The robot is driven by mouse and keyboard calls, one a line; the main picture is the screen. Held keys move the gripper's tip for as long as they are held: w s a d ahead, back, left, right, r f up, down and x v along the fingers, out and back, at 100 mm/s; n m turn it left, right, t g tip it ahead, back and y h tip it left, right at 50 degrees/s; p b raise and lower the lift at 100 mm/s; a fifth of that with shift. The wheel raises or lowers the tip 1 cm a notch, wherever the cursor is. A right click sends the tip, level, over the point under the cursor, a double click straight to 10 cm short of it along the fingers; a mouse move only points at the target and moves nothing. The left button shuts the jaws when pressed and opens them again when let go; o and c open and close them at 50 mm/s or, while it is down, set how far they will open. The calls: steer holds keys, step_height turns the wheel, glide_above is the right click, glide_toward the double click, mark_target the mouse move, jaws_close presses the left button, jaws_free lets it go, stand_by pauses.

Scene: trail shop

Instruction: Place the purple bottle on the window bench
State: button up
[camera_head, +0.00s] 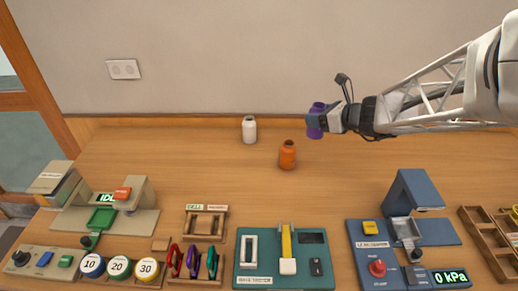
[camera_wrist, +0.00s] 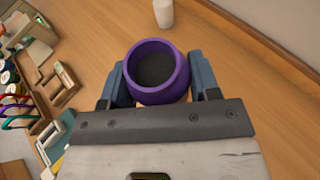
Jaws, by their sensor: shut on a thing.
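The purple bottle (camera_head: 316,121) is held in the air above the wooden bench top, right of the middle in the head view. My gripper (camera_head: 322,120) is shut on it. In the wrist view the purple bottle (camera_wrist: 157,72) shows its round open mouth and dark inside, with a blue finger of my gripper (camera_wrist: 158,85) on each side. I cannot tell which surface is the window bench; a window frame (camera_head: 30,80) stands at the far left of the head view.
A white bottle (camera_head: 249,129) and an orange bottle (camera_head: 287,155) stand on the wooden bench top (camera_head: 190,160). Along the front are a grey-green machine (camera_head: 104,217), coloured clips (camera_head: 193,262), a teal board (camera_head: 262,272) and a blue pressure station (camera_head: 405,235). The back left of the top is clear.

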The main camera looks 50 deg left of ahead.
steer(key=s+a+f+n+g+h, duration=0.15)
steer(key=s+a+n+g, duration=0.45)
steer(key=s+a, duration=1.45)
step_height(320, 180, down, 10)
steer(key=s+d, duration=0.1)
steer(key=shift+s+d+h, duration=0.25)
steer(key=shift+h, duration=0.1)
steer(key=w+a, duration=0.3)
steer(key=a, duration=0.4)
steer(key=w+a+f, duration=0.1)
steer(key=w+a, duration=0.2)
steer(key=a, duration=0.4)
steer(key=shift+f, duration=0.25)
